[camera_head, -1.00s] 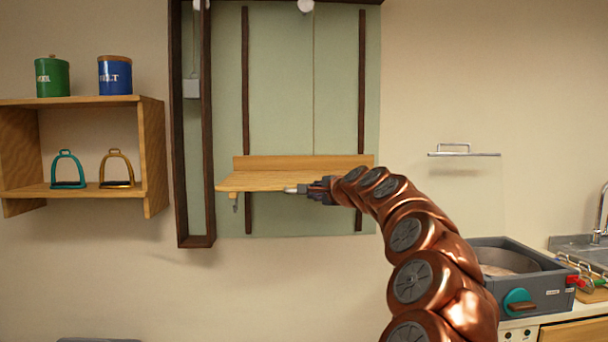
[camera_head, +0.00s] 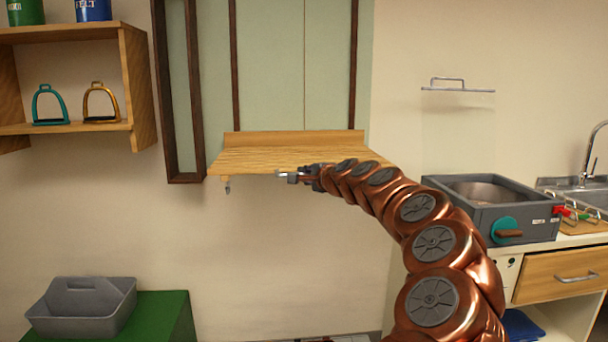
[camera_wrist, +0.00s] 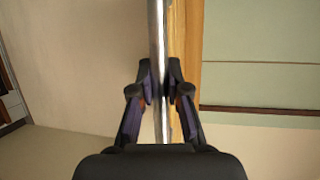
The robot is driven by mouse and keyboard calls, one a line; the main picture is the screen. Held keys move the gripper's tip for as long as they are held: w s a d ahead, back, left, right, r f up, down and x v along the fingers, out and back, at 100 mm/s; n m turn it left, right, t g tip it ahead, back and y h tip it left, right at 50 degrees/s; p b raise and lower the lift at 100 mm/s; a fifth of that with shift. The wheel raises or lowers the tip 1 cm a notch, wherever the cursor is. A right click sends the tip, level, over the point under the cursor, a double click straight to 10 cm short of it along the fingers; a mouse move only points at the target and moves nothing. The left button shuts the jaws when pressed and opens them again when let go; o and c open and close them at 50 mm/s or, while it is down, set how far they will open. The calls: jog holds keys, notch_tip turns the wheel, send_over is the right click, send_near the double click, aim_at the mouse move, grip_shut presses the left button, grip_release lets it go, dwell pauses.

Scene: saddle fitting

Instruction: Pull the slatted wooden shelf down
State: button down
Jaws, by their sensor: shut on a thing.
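The slatted wooden shelf (camera_head: 250,158) sits low on two dark upright rails against the pale green wall panel. A metal bar (camera_wrist: 157,40) runs along its front edge (camera_wrist: 186,45) in the wrist view. My gripper (camera_head: 290,176) is at the shelf's front edge, around the middle. In the wrist view my gripper (camera_wrist: 159,88) has its fingers shut on the bar, one on each side. Most of the bar is hidden in the head view by my gripper and arm.
A wooden wall shelf (camera_head: 139,85) with stirrups and tins hangs at the left. A grey caddy (camera_head: 75,325) stands on a green block at the lower left. A grey basin unit (camera_head: 470,218) stands on the right counter. The wall below the shelf is clear.

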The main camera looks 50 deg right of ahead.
jog(key=shift+f, duration=0.4)
jog(key=c, duration=1.3)
grip_release()
jog(key=shift+s, duration=0.1)
jog(key=shift+o, duration=0.8)
jog(key=shift+r, duration=0.1)
jog(key=v, duration=1.2)
jog(key=shift+r, duration=0.15)
